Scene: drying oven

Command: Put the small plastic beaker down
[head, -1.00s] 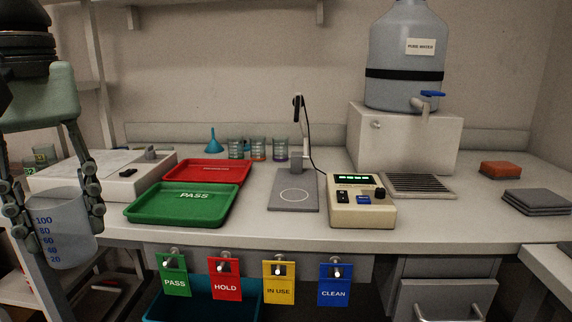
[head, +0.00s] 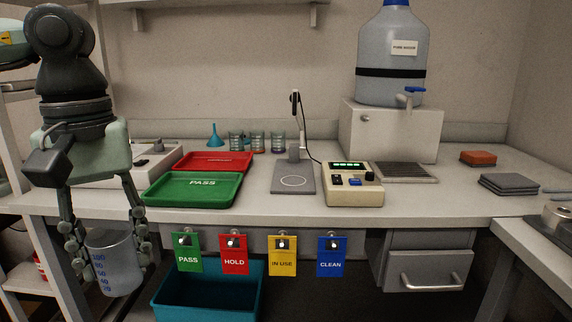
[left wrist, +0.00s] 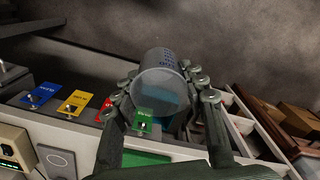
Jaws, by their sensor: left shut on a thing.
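The small plastic beaker (head: 113,262) is clear with blue volume marks. My left gripper (head: 105,255) is shut on it, with a finger on each side, and holds it upright in front of the bench's front edge, below the bench top. In the left wrist view the beaker (left wrist: 162,84) sits between the fingers of the left gripper (left wrist: 160,98), over dark floor. My right gripper is not in view.
A green PASS tray (head: 193,190) and a red tray (head: 214,162) lie on the bench. A teal bin (head: 207,296) is below the hanging tags. Bare bench top (head: 430,203) lies at the right front.

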